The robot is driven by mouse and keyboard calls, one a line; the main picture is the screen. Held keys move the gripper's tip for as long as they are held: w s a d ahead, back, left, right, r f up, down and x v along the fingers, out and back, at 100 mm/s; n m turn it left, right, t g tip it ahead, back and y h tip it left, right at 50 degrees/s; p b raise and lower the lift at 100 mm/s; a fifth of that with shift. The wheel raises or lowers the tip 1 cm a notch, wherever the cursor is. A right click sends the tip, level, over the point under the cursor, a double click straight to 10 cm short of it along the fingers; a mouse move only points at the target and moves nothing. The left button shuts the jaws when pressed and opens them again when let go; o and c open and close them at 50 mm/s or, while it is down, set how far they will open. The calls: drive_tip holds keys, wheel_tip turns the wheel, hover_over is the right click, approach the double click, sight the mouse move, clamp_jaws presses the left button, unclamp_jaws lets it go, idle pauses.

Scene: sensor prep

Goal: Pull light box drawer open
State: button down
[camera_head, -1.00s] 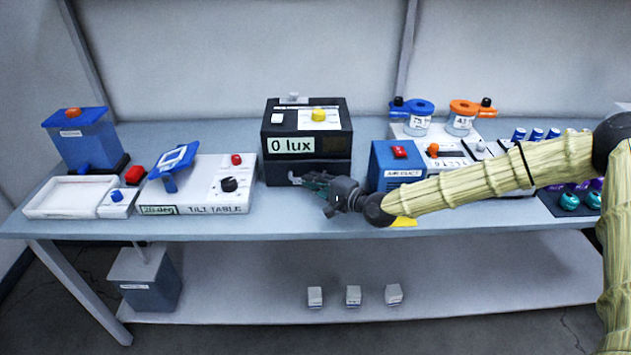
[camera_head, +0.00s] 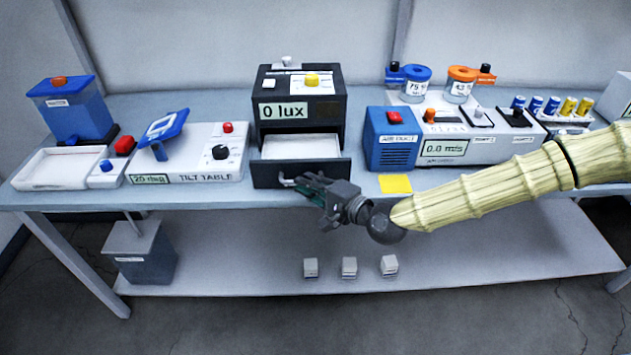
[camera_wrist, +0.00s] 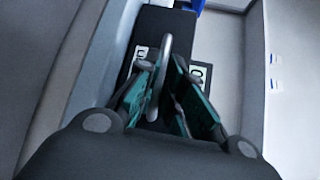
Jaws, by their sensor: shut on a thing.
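The black light box (camera_head: 339,104), with a "0 lux" display, stands on the middle of the bench. Its drawer (camera_head: 328,170) is pulled out toward me and shows a white, empty-looking inside. My gripper (camera_head: 294,184) is at the drawer front, shut on the grey drawer handle (camera_head: 284,181). In the wrist view the handle (camera_wrist: 166,62) is a curved bar that passes between the teal finger pads of my gripper (camera_wrist: 163,92). My fingers hide part of the handle and the drawer's lower front.
The tilt table (camera_head: 205,165) stands left of the light box. The blue air duct unit (camera_head: 390,150) stands close to its right, with a yellow pad (camera_head: 395,184) in front. Several small white blocks, such as this one (camera_head: 349,266), sit on the lower shelf.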

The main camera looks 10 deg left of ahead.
drive_tip(key=c, duration=1.5)
unclamp_jaws()
drive_tip(key=shift+d, duration=0.15)
drive_tip(key=shift+v, duration=5.9)
